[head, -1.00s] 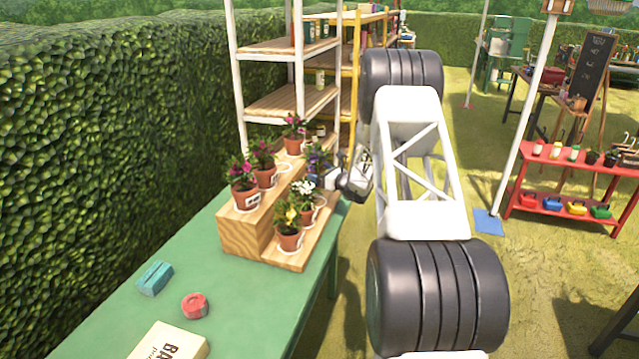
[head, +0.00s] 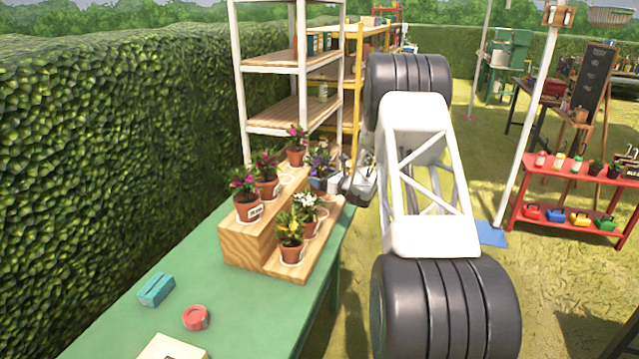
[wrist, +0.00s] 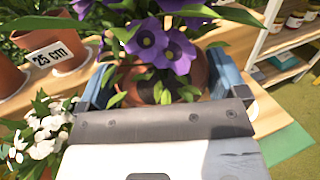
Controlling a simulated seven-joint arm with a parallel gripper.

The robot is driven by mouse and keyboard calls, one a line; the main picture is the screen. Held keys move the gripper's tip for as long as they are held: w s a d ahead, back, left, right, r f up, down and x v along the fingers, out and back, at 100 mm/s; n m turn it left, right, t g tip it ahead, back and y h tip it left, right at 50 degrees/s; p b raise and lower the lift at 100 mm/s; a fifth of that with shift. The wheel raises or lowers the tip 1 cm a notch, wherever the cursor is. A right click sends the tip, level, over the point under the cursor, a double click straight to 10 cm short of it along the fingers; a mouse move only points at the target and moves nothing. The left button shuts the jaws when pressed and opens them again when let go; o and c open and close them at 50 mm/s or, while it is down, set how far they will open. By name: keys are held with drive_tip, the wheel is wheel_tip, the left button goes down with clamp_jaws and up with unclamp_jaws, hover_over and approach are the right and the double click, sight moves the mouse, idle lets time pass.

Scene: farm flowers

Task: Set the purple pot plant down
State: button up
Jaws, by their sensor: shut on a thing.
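The purple pot plant (wrist: 165,45) has purple flowers, green leaves and a terracotta pot. In the wrist view its pot sits between the two blue fingers of my gripper (wrist: 165,85), which is shut on it. In the head view the purple plant (head: 320,163) is at the far right end of the wooden stepped stand (head: 246,244), behind the white-flowered plant. My gripper (head: 325,183) reaches it from the right. The pot's base is hidden, so I cannot tell whether it touches the stand.
Pink-flowered pots (head: 247,193) line the upper step. White (head: 306,203) and yellow (head: 290,236) flowered pots stand on the lower step. A blue block (head: 156,289) and red round item (head: 196,317) lie on the green table (head: 125,300). A shelf (head: 285,120) stands behind.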

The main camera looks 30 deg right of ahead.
drive_tip(key=shift+r, duration=0.1)
drive_tip(key=shift+r, duration=0.5)
wheel_tip(320, 180, up, 4)
drive_tip(key=shift+r, duration=0.1)
drive_tip(key=s+a+n+g+y, duration=0.1)
drive_tip(key=s+a+n+y, duration=0.1)
drive_tip(key=s+a, duration=1.3)
drive_tip(key=s+a+n+g+y, duration=0.15)
drive_tip(key=s+a, duration=0.75)
drive_tip(key=s, duration=1.2)
drive_tip(key=s+a+n+g+y, duration=0.1)
drive_tip(key=s+a+g+y, duration=0.1)
drive_tip(key=s+a, duration=1.35)
drive_tip(key=s+d+f, duration=0.1)
drive_tip(key=d+f, duration=0.1)
drive_tip(key=f, duration=0.4)
drive_tip(key=s+d+f, duration=0.2)
drive_tip(key=f, duration=0.5)
drive_tip(key=shift+w, duration=0.1)
